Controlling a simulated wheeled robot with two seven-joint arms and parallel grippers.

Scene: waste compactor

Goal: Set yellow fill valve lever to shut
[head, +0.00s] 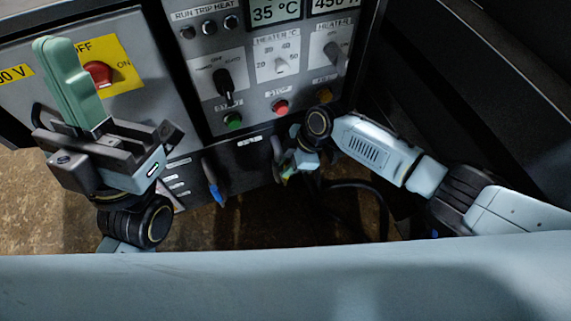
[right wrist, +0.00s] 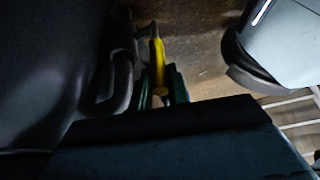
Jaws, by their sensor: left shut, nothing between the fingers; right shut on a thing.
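The yellow fill valve lever (right wrist: 157,52) shows in the right wrist view. It stands beside a dark curved pipe (right wrist: 122,70). My right gripper (right wrist: 161,85) is shut on the lever, with its green fingers on either side of it. In the head view my right gripper (head: 287,172) is low in front of the panel, right of centre, and mostly hides the lever. My left gripper (head: 55,48) is shut and empty, raised at the left in front of the panel.
A blue lever (head: 216,192) on a dark pipe is left of my right gripper. The control panel (head: 255,103) has knobs, buttons and displays. A red switch (head: 98,73) on a yellow plate is behind my left gripper. Dark hoses (head: 358,186) run below my right arm.

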